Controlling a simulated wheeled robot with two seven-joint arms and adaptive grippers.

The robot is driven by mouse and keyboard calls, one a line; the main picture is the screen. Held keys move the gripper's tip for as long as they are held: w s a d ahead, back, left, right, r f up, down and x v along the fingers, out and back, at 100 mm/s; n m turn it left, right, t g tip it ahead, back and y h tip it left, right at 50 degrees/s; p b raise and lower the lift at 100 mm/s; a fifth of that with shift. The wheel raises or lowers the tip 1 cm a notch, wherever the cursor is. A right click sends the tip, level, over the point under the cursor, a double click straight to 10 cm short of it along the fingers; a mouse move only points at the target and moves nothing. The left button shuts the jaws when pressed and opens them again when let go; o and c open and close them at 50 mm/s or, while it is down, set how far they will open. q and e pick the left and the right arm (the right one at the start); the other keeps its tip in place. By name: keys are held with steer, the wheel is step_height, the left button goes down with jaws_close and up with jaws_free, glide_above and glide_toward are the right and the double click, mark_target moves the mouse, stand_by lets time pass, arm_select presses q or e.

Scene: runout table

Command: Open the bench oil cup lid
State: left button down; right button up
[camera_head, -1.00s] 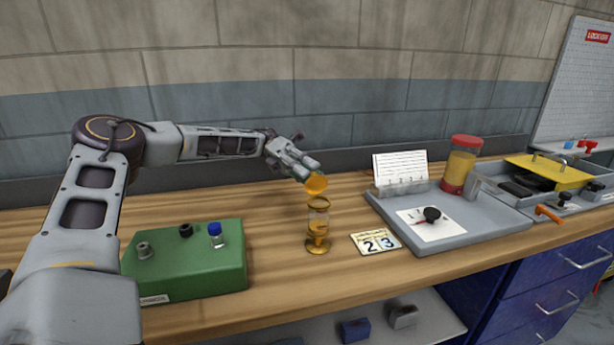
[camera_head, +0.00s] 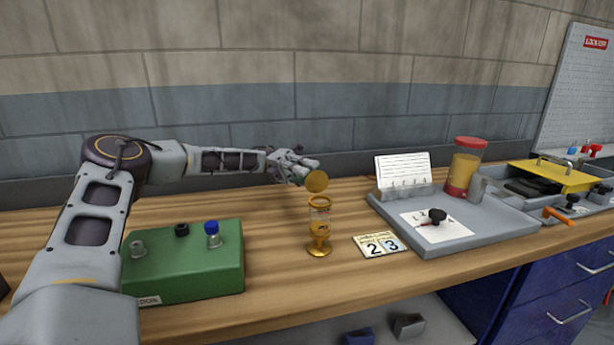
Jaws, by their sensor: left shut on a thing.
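The bench oil cup (camera_head: 319,230) is a small glass cup with a brass base and rim, standing upright on the wooden bench. Its round brass lid (camera_head: 316,181) is tipped up almost vertical above the rim, so the cup mouth is uncovered. My left gripper (camera_head: 304,171) comes in from the left and is shut at the lid's upper left edge. The fingertips are small and partly behind the lid. My right gripper is not in view.
A green box (camera_head: 186,268) with several knobs stands left of the cup. A grey tray (camera_head: 480,229) with a red-lidded jar (camera_head: 463,168) is further right. Bare bench lies between box and cup.

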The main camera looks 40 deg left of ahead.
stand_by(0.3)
arm_select(q)
steer(key=c, duration=1.3)
jaws_free()
steer(key=shift+d, duration=0.1)
steer(key=shift+c, duration=0.2)
step_height(320, 180, up, 10)
